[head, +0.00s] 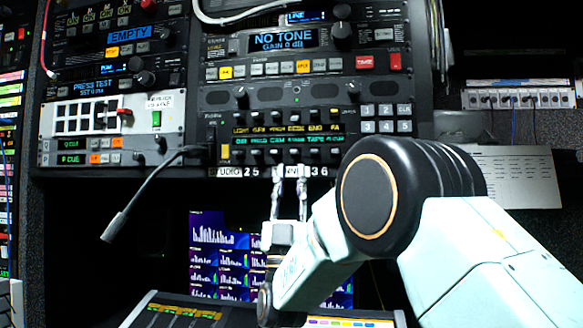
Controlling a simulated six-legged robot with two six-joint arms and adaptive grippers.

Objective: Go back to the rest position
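My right arm comes in from the lower right, and its gripper (290,178) points up in front of the rack's lower edge. Its two pale fingers stand apart, with a gap between them and nothing seen held. The fingertips overlap the white label strip (228,172) under the rack panel; I cannot tell whether they touch it. My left gripper is not in view.
A rack of panels with keys and knobs (290,68) fills the upper middle. A gooseneck microphone (117,226) juts out at left. A lit screen (218,235) and a console (185,312) lie below. A paper sheet (520,178) hangs at right.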

